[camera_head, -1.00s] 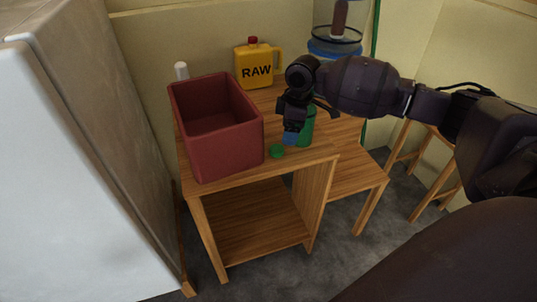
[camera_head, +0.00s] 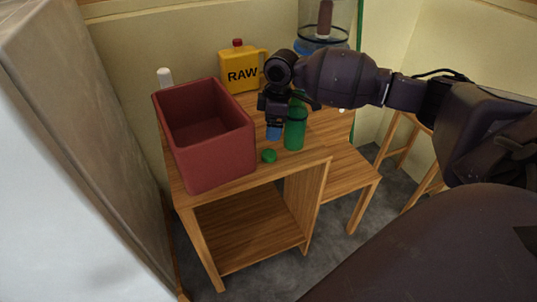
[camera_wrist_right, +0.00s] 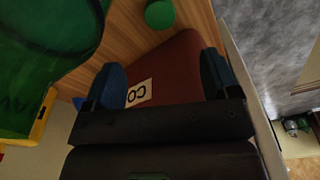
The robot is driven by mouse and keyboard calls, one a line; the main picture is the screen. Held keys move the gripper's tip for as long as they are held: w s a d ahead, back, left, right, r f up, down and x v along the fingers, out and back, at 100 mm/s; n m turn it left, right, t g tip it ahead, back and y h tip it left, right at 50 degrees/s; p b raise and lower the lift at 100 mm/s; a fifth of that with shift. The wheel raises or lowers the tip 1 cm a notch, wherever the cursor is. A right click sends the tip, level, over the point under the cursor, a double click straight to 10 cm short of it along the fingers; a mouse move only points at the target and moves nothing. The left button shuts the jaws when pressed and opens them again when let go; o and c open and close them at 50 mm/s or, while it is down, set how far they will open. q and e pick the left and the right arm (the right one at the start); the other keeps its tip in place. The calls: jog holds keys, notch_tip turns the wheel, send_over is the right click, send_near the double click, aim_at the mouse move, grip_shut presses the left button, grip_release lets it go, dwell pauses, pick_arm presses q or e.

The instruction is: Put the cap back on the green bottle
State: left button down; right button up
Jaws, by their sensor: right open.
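The green bottle (camera_head: 295,131) stands upright on the wooden table, and its upper part is partly behind my right arm. It shows large and close at the left of the right wrist view (camera_wrist_right: 50,45). The small round green cap (camera_head: 269,156) lies on the table near its front edge, apart from the bottle. It also shows at the top of the right wrist view (camera_wrist_right: 160,14). My right gripper (camera_head: 274,133) is just left of the bottle, beyond the cap. Its blue fingers are apart with nothing between them (camera_wrist_right: 163,80). My left gripper is out of view.
A dark red open bin (camera_head: 222,155) stands on the table (camera_head: 300,165) left of the cap. A yellow jug marked RAW (camera_head: 240,74) and a white-topped item (camera_head: 165,76) are behind. A clear container with a blue base (camera_head: 324,30) stands at the back right.

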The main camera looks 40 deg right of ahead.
jog(key=b, duration=0.1)
send_over(269, 154)
jog(key=f, duration=0.5)
jog(key=shift+d+f, duration=0.25)
jog(key=shift+f, duration=0.1)
jog(key=shift+w+a+f+b, duration=0.1)
jog(key=shift+f+b, duration=0.35)
jog(key=shift+f, duration=0.9)
jog(key=shift+a+f+b, duration=0.1)
jog(key=shift+f+b, duration=0.35)
jog(key=shift+f, duration=0.85)
jog(key=shift+r, duration=0.1)
jog(key=shift+c, duration=0.3)
jog(key=c, duration=1)
